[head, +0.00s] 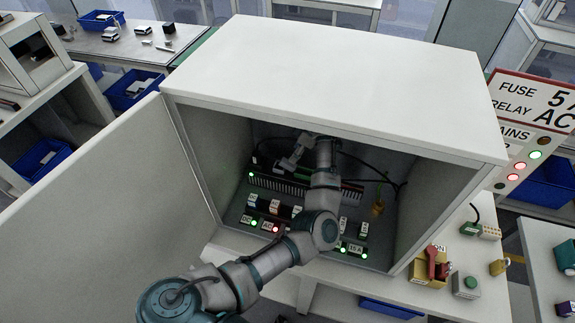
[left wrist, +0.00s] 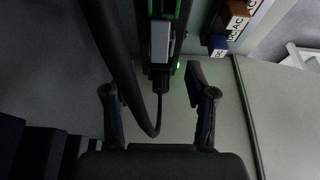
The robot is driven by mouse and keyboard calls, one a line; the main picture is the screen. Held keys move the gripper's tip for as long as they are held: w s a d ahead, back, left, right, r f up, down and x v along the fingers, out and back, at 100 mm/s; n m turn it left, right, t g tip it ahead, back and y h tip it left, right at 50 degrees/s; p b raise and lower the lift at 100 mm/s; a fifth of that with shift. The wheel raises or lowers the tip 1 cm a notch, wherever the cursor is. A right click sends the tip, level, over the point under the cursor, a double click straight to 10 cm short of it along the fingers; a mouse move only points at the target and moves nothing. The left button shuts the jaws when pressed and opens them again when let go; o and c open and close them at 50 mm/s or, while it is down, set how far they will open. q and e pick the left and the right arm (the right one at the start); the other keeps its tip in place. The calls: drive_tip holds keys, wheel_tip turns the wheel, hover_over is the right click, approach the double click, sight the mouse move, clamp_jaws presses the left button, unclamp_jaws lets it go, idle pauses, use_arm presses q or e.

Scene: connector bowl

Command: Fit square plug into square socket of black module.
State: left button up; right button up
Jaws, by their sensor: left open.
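My left arm reaches into the open cabinet, and its gripper (head: 291,161) is near the back wall, small and partly hidden in the head view. In the left wrist view the left gripper (left wrist: 150,88) is open, with one finger on each side of a dark plug (left wrist: 160,79) and clear of it. A black cable runs from the plug toward me. The plug's front end meets a grey block (left wrist: 161,42) on a black module (left wrist: 179,50) with green edges. I cannot tell whether the plug is seated or only lined up. The square socket's opening is not visible. My right gripper is not in view.
The cabinet (head: 330,70) has a white top and side walls close around my arm. A row of small modules with labels and lit lamps (head: 276,229) lies along its floor. A loose cable (left wrist: 120,60) runs beside the left finger. An orange-brown labelled block (left wrist: 236,15) is at upper right.

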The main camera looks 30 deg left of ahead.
sight(288, 165)
use_arm(q)
drive_tip(key=x, duration=0.5)
drive_tip(key=shift+f, duration=0.4)
drive_tip(key=shift+a+f, duration=0.45)
drive_tip(key=shift+a, duration=0.05)
drive_tip(key=shift+d, duration=0.1)
clamp_jaws()
